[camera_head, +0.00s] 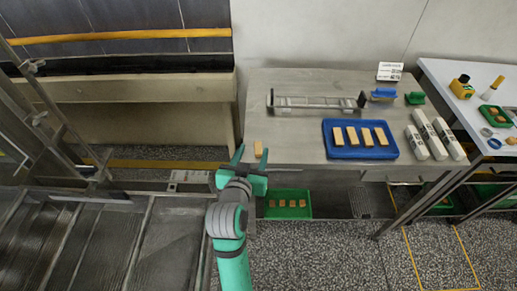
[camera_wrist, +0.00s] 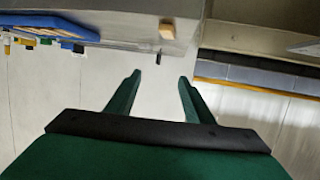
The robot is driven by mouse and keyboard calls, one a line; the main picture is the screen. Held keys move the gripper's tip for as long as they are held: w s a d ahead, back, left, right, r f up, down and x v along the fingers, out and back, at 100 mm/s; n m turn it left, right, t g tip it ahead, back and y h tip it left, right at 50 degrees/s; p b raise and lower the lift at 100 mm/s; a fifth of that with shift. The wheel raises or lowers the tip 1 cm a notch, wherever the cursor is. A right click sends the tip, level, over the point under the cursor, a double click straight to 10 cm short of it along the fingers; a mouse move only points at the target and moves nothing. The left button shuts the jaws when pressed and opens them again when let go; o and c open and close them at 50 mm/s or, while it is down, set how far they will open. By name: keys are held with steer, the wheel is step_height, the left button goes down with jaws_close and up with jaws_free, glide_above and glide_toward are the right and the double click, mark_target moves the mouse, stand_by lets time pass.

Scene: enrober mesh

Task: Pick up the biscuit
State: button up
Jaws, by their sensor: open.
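A small tan biscuit (camera_head: 258,149) lies alone near the left front edge of the steel table (camera_head: 300,105). The biscuit also shows in the wrist view (camera_wrist: 167,28), at the table's edge beyond my fingertips. My gripper (camera_head: 253,155) is open, with nothing between its two green fingers in the wrist view (camera_wrist: 160,79). It is at the table's front left corner, close to the biscuit in the head view. A gap shows between fingertips and biscuit in the wrist view. Several similar biscuits (camera_head: 352,136) lie in a row in a blue tray (camera_head: 362,155).
A metal rail frame (camera_head: 316,104) stands at the table's back. White wrapped bars (camera_head: 431,137) lie right of the tray. A green tray (camera_head: 287,216) with several biscuits sits below the table. Bare tabletop lies between biscuit and blue tray. A side table (camera_head: 470,75) stands right.

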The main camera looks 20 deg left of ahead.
steer(key=r, duration=0.1)
glide_toward(258, 147)
steer(key=shift+w+f, duration=0.1)
steer(key=shift+w, duration=0.1)
steer(key=shift+x, duration=3.35)
steer(key=shift+d, duration=0.1)
steer(key=c, duration=1)
